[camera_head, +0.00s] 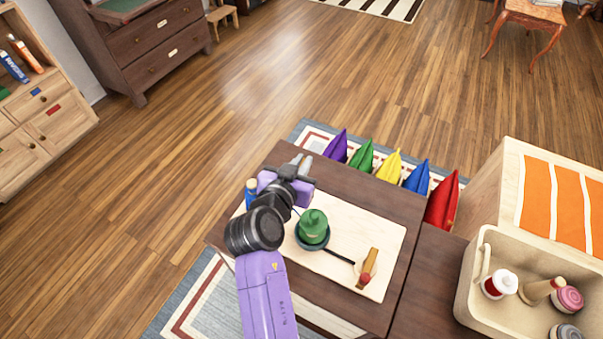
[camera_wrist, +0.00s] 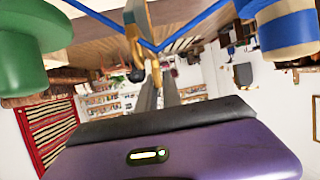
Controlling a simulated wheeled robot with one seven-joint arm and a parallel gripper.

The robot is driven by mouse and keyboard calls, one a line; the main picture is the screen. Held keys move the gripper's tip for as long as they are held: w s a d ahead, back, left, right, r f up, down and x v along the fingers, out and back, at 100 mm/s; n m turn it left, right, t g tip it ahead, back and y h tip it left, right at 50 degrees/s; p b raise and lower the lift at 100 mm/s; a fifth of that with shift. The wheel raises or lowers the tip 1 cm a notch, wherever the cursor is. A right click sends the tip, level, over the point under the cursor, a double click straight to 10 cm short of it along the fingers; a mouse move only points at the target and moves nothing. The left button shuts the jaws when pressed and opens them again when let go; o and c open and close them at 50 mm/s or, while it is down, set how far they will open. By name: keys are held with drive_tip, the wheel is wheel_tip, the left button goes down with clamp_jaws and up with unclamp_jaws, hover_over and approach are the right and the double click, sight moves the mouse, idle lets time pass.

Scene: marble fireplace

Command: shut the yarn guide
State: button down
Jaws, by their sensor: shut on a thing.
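My gripper (camera_head: 302,165) is above the far left part of a pale board (camera_head: 385,235) on the dark table. In the wrist view its grey fingers (camera_wrist: 158,92) point away and are close together. A thin brass-coloured piece, which looks like the yarn guide (camera_wrist: 134,42), reaches down to the fingers, and they are shut on it. A small dark knob (camera_wrist: 137,76) shows beside it. A blue strand (camera_wrist: 178,36) makes a V at the guide. I cannot tell how far the guide is closed, and the arm hides it in the head view.
A green knobbed piece (camera_head: 313,224) sits in a dark round dish beside my arm. A blue spool (camera_head: 251,187) stands left; its striped side shows close in the wrist view (camera_wrist: 288,32). A red-tipped wooden piece (camera_head: 367,268) and a bin (camera_head: 470,290) are right. Coloured cushions (camera_head: 388,165) line the far edge.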

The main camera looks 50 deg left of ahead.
drive_tip(key=shift+s+f+m+t+h+b, duration=0.1)
drive_tip(key=shift+f+m+t+h+b, duration=0.2)
drive_tip(key=shift+m+h+b, duration=0.6)
drive_tip(key=shift+r+b, duration=0.15)
drive_tip(key=shift+b, duration=0.5)
drive_tip(key=c, duration=1.5)
unclamp_jaws()
drive_tip(key=shift+r, duration=0.1)
drive_tip(key=v, duration=0.7)
drive_tip(key=shift+s+d, duration=0.15)
drive_tip(key=shift+s, duration=0.15)
